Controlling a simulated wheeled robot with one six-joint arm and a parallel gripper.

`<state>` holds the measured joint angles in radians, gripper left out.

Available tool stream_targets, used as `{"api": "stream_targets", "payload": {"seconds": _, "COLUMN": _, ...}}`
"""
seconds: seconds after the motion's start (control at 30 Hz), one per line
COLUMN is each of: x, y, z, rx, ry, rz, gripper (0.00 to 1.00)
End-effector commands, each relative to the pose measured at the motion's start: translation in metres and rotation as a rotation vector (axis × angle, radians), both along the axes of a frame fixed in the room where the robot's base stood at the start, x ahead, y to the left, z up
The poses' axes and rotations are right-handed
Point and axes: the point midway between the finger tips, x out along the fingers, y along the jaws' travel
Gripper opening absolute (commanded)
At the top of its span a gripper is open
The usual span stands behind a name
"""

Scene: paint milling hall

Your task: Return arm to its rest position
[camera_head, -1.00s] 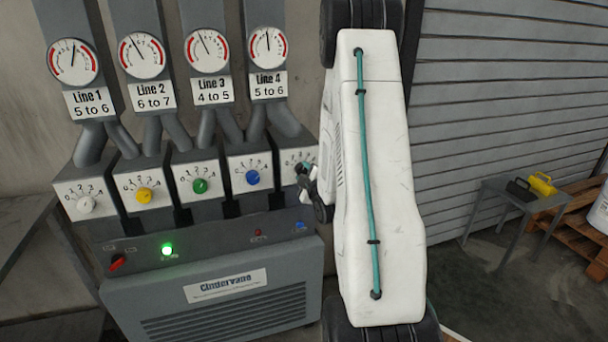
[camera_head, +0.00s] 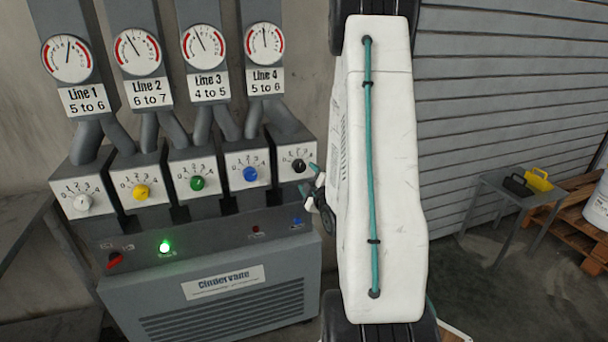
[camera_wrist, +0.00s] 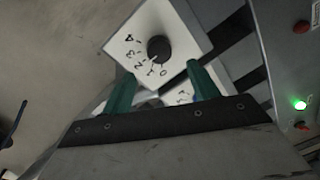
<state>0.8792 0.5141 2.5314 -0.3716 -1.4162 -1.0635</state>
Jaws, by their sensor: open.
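My gripper (camera_head: 312,185) shows only in part in the head view, at the left edge of my white arm, which hides the rest of it. In the wrist view my gripper (camera_wrist: 162,85) has its two green fingers apart with nothing held between them. The black knob (camera_head: 299,166) on the rightmost dial box is just above and left of the fingers in the head view, and they look apart from it. In the wrist view a dark knob (camera_wrist: 159,49) on a white dial plate lies beyond the fingertips.
The grey machine (camera_head: 215,300) has a lit green lamp (camera_head: 165,246), several coloured knobs and gauges. On the right, a small table (camera_head: 500,187) holds a black and a yellow item, near a wooden pallet (camera_head: 575,235). Floor between machine and table is partly hidden by my arm.

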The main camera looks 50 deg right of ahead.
Motion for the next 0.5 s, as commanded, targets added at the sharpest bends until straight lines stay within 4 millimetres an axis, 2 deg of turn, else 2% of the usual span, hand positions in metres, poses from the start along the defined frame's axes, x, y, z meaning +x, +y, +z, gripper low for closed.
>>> {"api": "stream_targets", "payload": {"seconds": 0.13, "x": -0.0090, "y": 0.0052, "z": 0.0003, "rx": 0.000, "ry": 0.001, "rz": 0.000, "gripper": 0.60}}
{"api": "stream_targets", "payload": {"seconds": 0.5, "x": -0.0099, "y": 0.0057, "z": 0.0004, "rx": 0.000, "ry": 0.001, "rz": 0.000, "gripper": 0.60}}
